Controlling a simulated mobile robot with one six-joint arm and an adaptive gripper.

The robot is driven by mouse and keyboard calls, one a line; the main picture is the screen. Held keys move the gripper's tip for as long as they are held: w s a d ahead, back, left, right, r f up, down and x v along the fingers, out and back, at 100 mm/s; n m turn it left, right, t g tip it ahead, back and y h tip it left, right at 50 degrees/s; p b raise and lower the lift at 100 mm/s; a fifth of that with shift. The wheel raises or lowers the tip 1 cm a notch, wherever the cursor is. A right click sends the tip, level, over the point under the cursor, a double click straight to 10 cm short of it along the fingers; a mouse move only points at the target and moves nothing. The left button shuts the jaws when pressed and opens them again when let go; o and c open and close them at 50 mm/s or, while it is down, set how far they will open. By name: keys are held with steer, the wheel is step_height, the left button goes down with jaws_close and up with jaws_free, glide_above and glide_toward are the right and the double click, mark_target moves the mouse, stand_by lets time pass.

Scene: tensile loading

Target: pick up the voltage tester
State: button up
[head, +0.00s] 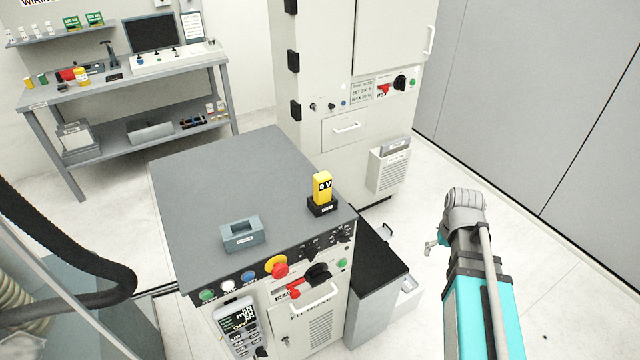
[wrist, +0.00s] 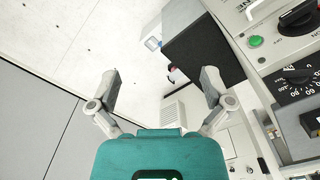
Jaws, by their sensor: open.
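The voltage tester (head: 322,187) is yellow with a dark display. It stands upright in a small black holder (head: 322,206) near the right front corner of the grey cabinet top (head: 215,185). In the wrist view the yellow tester cannot be made out. My gripper (wrist: 160,82) is open, with nothing between its two fingers. In the head view my arm is to the right of the cabinet, apart from the tester, and the fingers cannot be made out clearly there.
The cabinet front carries knobs and a red-yellow button (head: 276,266). A lower black-topped unit (head: 380,258) stands at its right. A tall cabinet (head: 350,100) and a workbench (head: 130,85) stand behind.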

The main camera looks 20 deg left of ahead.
steer(key=w+a+r+n+p, duration=0.2)
steer(key=w+a+r+p, duration=0.25)
steer(key=a, duration=0.35)
steer(key=w+a+r+n+p, duration=0.2)
steer(key=w+a+r+p, duration=0.25)
steer(key=a, duration=0.35)
steer(key=n+p, duration=0.4)
steer(key=p, duration=0.4)
glide_toward(322, 184)
steer(key=w+r, duration=0.2)
steer(key=w, duration=0.1)
steer(key=shift+s+a, duration=0.2)
steer(key=shift+a, duration=0.1)
steer(key=shift+f+b, duration=0.15)
steer(key=shift+b, duration=0.15)
step_height(322, 184, down, 8)
steer(key=b, duration=0.8)
steer(key=shift+f, duration=0.2)
steer(key=f+b, duration=0.3)
steer(key=b, duration=0.1)
steer(key=shift+s+f, duration=0.25)
steer(key=shift+f+b, duration=0.8)
steer(key=shift+f, duration=0.1)
